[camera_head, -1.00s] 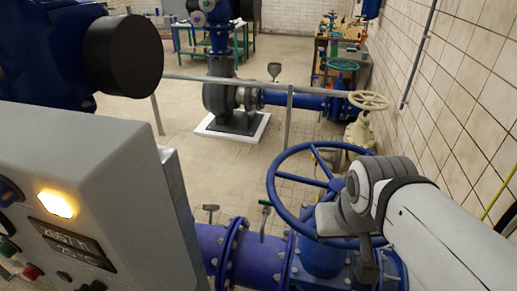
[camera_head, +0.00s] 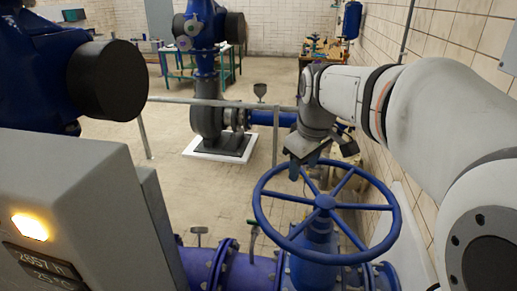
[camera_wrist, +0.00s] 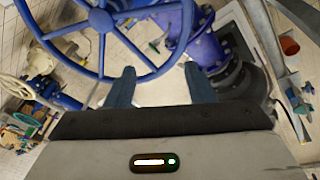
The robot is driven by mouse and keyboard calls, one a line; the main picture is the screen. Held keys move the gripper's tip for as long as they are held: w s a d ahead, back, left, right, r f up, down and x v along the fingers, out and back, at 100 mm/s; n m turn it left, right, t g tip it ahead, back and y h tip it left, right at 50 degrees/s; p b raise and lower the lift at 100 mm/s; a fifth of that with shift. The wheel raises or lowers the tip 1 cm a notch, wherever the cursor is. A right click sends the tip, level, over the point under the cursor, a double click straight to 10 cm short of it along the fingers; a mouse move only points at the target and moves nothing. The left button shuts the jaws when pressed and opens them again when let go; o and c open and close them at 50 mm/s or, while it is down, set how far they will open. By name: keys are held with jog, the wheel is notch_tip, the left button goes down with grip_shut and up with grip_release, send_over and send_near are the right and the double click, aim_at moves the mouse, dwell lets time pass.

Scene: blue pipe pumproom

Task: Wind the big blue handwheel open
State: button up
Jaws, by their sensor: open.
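The big blue handwheel (camera_head: 325,203) is a spoked ring lying nearly flat on top of a blue valve (camera_head: 318,240) in the head view. My gripper (camera_head: 300,172) points down at the wheel's far rim, slightly left of the hub. In the wrist view the wheel (camera_wrist: 101,20) fills the upper left. My gripper (camera_wrist: 161,82) has its two blue fingers spread apart there, with the rim crossing between them in the picture. I cannot tell whether the fingers touch the rim or stand above it. Nothing is held.
A grey control box (camera_head: 75,200) with a lit yellow lamp stands at the left front. A metal rail (camera_head: 225,103) runs behind the wheel. A tiled wall (camera_head: 440,50) bounds the right side. Open floor (camera_head: 225,185) lies left of the wheel.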

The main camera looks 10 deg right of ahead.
jog(key=w+n, duration=0.3)
jog(key=w, duration=0.6)
jog(key=n+g+b, duration=0.2)
jog(key=n, duration=1.1)
send_over(277, 168)
notch_tip(277, 168, down, 17)
jog(key=shift+r, duration=0.15)
jog(key=shift+w+f+n, duration=0.1)
jog(key=shift+f+n, duration=0.2)
jog(key=shift+f, duration=0.3)
jog(key=shift+w+a+f+p, duration=0.1)
jog(key=shift+f+p, duration=0.2)
jog(key=shift+f, duration=1.5)
jog(key=shift+w+a+f+p, duration=0.1)
jog(key=shift+f+p, duration=0.2)
jog(key=shift+f, duration=1.45)
